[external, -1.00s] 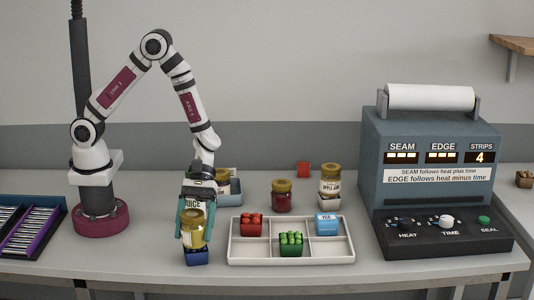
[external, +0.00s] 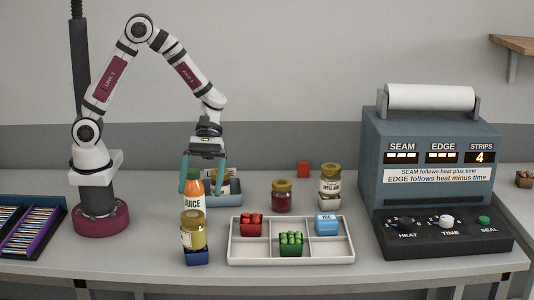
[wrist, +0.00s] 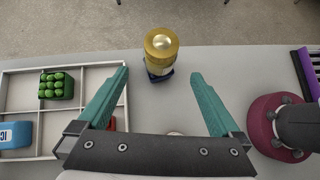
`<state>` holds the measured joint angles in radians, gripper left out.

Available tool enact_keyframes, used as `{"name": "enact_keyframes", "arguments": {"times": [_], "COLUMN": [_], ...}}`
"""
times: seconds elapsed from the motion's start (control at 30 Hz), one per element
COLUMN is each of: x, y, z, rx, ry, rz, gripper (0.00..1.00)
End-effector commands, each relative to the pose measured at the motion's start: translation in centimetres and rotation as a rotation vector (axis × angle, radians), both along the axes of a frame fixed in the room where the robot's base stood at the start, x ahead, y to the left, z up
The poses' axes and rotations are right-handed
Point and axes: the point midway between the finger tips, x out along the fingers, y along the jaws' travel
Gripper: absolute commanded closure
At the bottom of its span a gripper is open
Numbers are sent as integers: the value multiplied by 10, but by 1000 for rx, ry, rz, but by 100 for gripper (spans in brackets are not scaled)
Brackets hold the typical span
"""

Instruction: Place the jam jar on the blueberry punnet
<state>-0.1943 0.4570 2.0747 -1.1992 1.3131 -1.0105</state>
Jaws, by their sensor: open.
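A jar with a gold lid, yellowish body and pale label (external: 192,232) stands upright on the dark blue punnet (external: 197,258) near the table's front edge. In the wrist view its gold lid (wrist: 161,42) lies beyond my fingertips, over the punnet (wrist: 165,77). The punnet's contents are hidden under the jar. My gripper (external: 203,188) is open, above and behind the jar and clear of it; its spread fingers also show in the wrist view (wrist: 158,76). A dark red jar with a gold lid (external: 282,197) stands behind the tray.
A juice bottle (external: 194,202) stands close behind the jar, near my fingers. A white divided tray (external: 240,252) holds red, green and light blue punnets. Another labelled jar (external: 330,180) stands farther back. A sealing machine (external: 420,160) is at the right.

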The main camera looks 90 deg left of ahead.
Motion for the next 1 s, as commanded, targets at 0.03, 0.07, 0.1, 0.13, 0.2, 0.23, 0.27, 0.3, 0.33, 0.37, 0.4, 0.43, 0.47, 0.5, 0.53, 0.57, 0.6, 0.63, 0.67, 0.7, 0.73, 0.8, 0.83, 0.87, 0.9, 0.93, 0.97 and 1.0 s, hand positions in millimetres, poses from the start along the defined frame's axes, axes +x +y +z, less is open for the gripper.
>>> {"name": "enact_keyframes", "arguments": {"times": [0.03,0.07,0.1,0.13,0.2,0.23,0.27,0.3,0.33,0.37,0.4,0.43,0.47,0.5,0.53,0.57,0.6,0.63,0.67,0.7,0.73,0.8,0.83,0.87,0.9,0.93,0.97,1.0], "x": [-1,-6,-16,-28,-66,-83,-100,-122,-135,-147,-160,-168,-173,-179,-182,-183,-185,-185,-185,-185,-185,-185,-185,-185,-185,-185,-185,-185], "y": [3,4,6,9,20,27,36,50,61,72,86,96,104,113,118,121,124,125,126,126,125,125,125,125,125,125,125,125], "z": [4,8,16,23,41,47,53,58,62,65,67,69,71,72,73,73,74,74,74,74,74,74,74,74,74,74,74,74], "rx": [4,15,38,64,149,188,229,281,318,353,394,420,443,466,477,485,490,491,491,492,492,491,491,491,491,491,491,491], "ry": [-10,-29,-76,-131,-288,-359,-424,-498,-545,-584,-619,-638,-649,-655,-657,-658,-658,-657,-656,-656,-656,-656,-656,-657,-656,-657,-657,-657], "rz": [-12,-45,-122,-210,-503,-649,-799,-996,-1139,-1276,-1440,-1547,-1637,-1733,-1786,-1824,-1854,-1864,-1868,-1867,-1865,-1863,-1863,-1863,-1862,-1861,-1861,-1861], "gripper": [0,0,0,0,0,0,0,0,0,0,0,0,0,0,0,0,0,0,0,0,0,0,0,0,0,0,0,0]}}
